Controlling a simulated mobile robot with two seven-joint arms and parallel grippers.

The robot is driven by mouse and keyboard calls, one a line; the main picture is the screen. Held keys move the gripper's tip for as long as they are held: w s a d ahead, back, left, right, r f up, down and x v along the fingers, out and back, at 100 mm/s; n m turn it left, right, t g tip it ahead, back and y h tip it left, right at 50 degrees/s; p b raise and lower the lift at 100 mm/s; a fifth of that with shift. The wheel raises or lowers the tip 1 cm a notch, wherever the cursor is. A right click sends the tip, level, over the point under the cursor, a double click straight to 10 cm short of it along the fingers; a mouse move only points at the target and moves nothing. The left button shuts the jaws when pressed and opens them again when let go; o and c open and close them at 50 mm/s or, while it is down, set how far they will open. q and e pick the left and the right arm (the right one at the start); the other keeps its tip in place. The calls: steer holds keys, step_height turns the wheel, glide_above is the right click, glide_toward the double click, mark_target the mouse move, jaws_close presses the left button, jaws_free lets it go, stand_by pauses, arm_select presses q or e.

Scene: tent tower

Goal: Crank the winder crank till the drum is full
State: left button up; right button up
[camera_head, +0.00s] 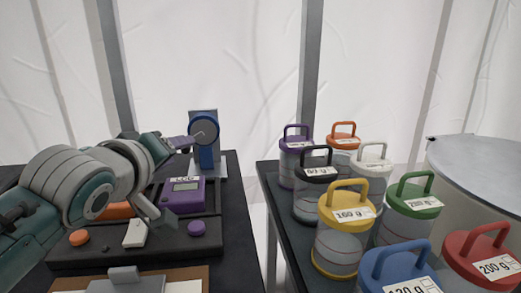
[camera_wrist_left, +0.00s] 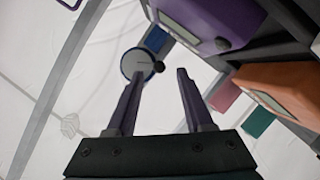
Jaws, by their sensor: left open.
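The winder (camera_head: 207,155) is a blue upright post with a round blue-rimmed disc, at the far end of the left table. Its disc also shows in the left wrist view (camera_wrist_left: 135,62), with a small dark crank knob (camera_wrist_left: 158,66) at its right edge. My left gripper (camera_head: 186,142) has purple fingers and reaches toward the winder from the left. In the left wrist view its fingers (camera_wrist_left: 159,76) are apart, with the knob showing between and beyond the tips. I cannot tell how full the drum is. My right gripper is out of view.
A purple LOG device (camera_head: 182,193) sits in a dark tray below my left arm, beside an orange device (camera_head: 115,210). On the right table stand several lidded jars with coloured handles, such as the yellow one (camera_head: 345,215). A gap separates the tables.

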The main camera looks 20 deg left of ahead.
mark_target(198, 139)
arm_select(q)
steer(key=shift+b+x, duration=0.3)
steer(key=shift+x, duration=1.4)
jaws_close()
